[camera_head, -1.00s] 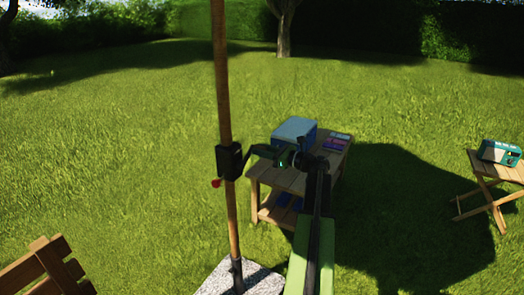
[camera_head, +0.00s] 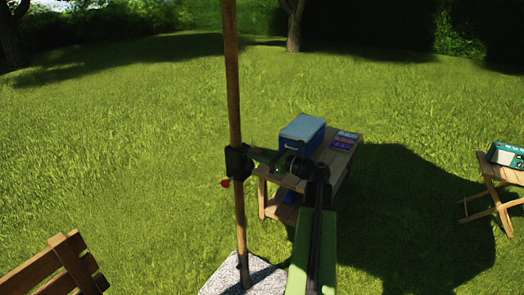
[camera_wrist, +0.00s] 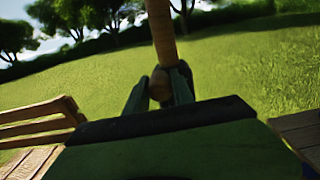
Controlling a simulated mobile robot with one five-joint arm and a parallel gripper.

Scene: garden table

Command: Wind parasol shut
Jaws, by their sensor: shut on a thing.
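The parasol's wooden pole (camera_head: 233,90) stands upright left of centre in the head view, with a black crank housing (camera_head: 238,162) on it and a red knob (camera_head: 225,182) at the housing's lower left. The canopy is out of view. My gripper (camera_head: 259,155) reaches in from the right, at the housing's right side. In the wrist view my gripper (camera_wrist: 160,92) has its two fingers shut on a round brown crank knob (camera_wrist: 160,84), just in front of the pole (camera_wrist: 162,32). The crank's arm is hidden.
A wooden side table (camera_head: 291,182) with a blue cool box (camera_head: 302,134) stands behind my arm. A folding stool (camera_head: 490,192) with a teal box is at the right. A slatted wooden chair (camera_head: 50,264) is front left. The pole's stone base (camera_head: 222,280) sits below.

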